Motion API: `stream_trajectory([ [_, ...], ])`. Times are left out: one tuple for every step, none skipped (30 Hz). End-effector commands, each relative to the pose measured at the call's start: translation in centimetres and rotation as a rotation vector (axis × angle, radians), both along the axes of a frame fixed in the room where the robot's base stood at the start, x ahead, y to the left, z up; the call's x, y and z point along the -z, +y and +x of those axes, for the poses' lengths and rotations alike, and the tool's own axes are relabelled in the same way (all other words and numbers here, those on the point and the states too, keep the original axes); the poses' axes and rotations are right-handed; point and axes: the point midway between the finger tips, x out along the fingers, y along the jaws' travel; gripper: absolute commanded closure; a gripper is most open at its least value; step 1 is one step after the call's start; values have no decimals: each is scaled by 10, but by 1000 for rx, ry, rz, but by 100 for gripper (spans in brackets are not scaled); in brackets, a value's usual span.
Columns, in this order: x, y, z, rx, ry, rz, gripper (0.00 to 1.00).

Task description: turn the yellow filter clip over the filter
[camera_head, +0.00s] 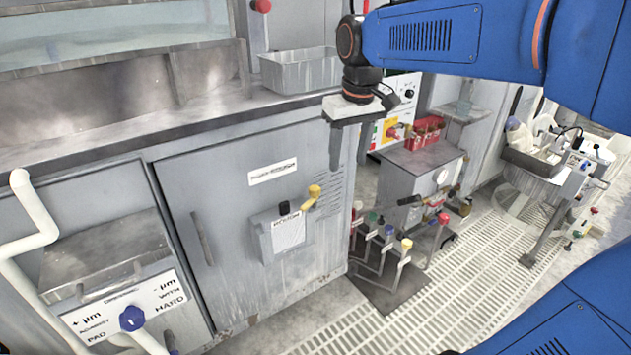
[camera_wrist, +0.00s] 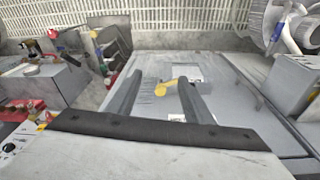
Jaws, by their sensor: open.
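The yellow clip (camera_head: 314,193) sits at the upper right corner of a small grey labelled box (camera_head: 262,238) on the cabinet door. A small black part (camera_head: 284,207) is on the box's top; I cannot tell whether it is the filter. My gripper (camera_head: 335,160) is open and empty, above and to the right of the clip, apart from it in the head view. In the wrist view the clip (camera_wrist: 172,84) appears between the two spread fingers of my gripper (camera_wrist: 161,80), farther away than the fingertips.
The grey cabinet door (camera_head: 185,200) lies behind the box. A worktop with a metal tray (camera_head: 300,70) is above it. Several coloured-topped valves (camera_head: 388,240) stand on the floor to the right, before a grey unit (camera_head: 415,180). The grated floor (camera_head: 480,265) is largely clear.

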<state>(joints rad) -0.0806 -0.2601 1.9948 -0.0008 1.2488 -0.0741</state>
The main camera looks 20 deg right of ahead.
Motion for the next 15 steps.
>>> stream_trajectory([
  [-2, 4, 16, -9, 17, -2, 53],
  [-4, 6, 24, -14, 27, -3, 53],
  [-6, 8, 35, -21, 38, -4, 53],
  [-7, 10, 43, -26, 48, -6, 53],
  [-8, 13, 52, -32, 57, -7, 53],
  [-9, 16, 62, -39, 68, -8, 53],
  [-10, 18, 70, -45, 78, -9, 53],
  [-10, 20, 79, -51, 86, -10, 53],
  [-11, 23, 89, -58, 97, -12, 53],
  [-10, 25, 96, -62, 107, -13, 53],
  [-11, 27, 102, -67, 113, -14, 53],
  [-11, 29, 111, -72, 123, -16, 53],
  [-11, 31, 116, -76, 129, -16, 53],
  [-10, 32, 121, -79, 136, -17, 53],
  [-10, 34, 127, -83, 140, -17, 53],
])
